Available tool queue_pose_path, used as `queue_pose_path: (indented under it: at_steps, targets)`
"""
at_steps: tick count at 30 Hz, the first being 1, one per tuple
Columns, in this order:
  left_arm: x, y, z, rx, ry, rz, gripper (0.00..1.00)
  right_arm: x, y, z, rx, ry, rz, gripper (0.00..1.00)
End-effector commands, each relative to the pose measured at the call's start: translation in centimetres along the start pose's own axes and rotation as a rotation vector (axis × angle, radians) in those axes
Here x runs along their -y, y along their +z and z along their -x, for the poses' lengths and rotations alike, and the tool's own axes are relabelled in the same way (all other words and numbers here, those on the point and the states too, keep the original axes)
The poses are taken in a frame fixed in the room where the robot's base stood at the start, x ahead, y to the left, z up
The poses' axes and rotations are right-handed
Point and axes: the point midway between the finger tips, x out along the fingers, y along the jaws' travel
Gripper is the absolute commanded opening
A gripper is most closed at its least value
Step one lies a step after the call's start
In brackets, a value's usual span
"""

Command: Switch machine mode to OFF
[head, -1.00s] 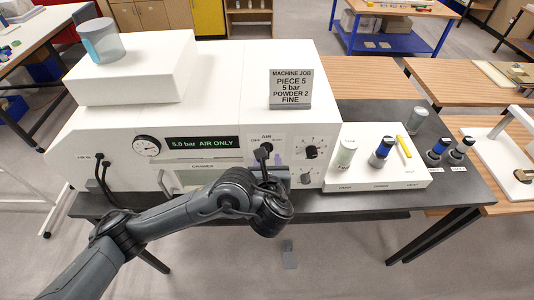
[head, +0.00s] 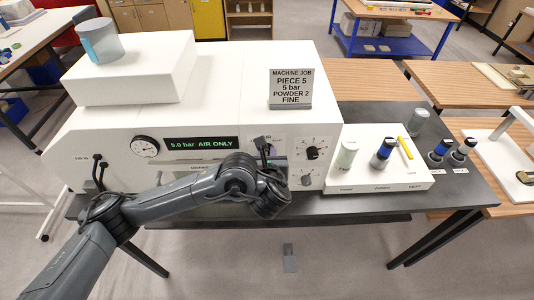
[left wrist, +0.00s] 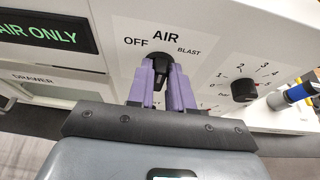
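The mode knob (left wrist: 161,72) is a black dial on the white machine's front panel, labelled OFF, AIR and BLAST. Its tip points up, roughly towards AIR. The machine's display (head: 195,144) reads "5.0 bar AIR ONLY". My left gripper (left wrist: 162,82), with purple fingers, is at the knob, one finger on each side of its handle. The fingers are close together around it, but I cannot tell whether they press on it. In the head view my left wrist hides most of the knob. My right gripper is not in view.
A numbered bar dial (left wrist: 244,89) sits right of the mode knob. A job sign (head: 290,89) stands on the machine. To the right, a white rack (head: 376,183) holds bottles and a yellow tool. The drawer front lies below the display.

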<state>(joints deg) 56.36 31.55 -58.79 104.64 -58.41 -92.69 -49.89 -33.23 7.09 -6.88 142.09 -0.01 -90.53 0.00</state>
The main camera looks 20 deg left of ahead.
Motion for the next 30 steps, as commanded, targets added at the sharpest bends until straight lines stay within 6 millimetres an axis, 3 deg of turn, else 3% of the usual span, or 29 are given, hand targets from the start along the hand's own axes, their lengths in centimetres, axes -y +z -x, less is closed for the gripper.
queue_pose_path:
  at_steps: [4,17,30]
  targets:
    - [0.0,0.0,0.0,0.000,0.000,0.000,0.00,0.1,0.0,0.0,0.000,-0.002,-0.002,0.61]
    - [-0.2,-0.3,-0.1,0.002,-0.023,0.055,0.00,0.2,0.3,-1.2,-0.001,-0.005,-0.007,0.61]
    - [-1.0,-1.0,-0.4,0.002,-0.152,0.367,0.00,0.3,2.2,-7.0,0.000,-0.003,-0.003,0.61]
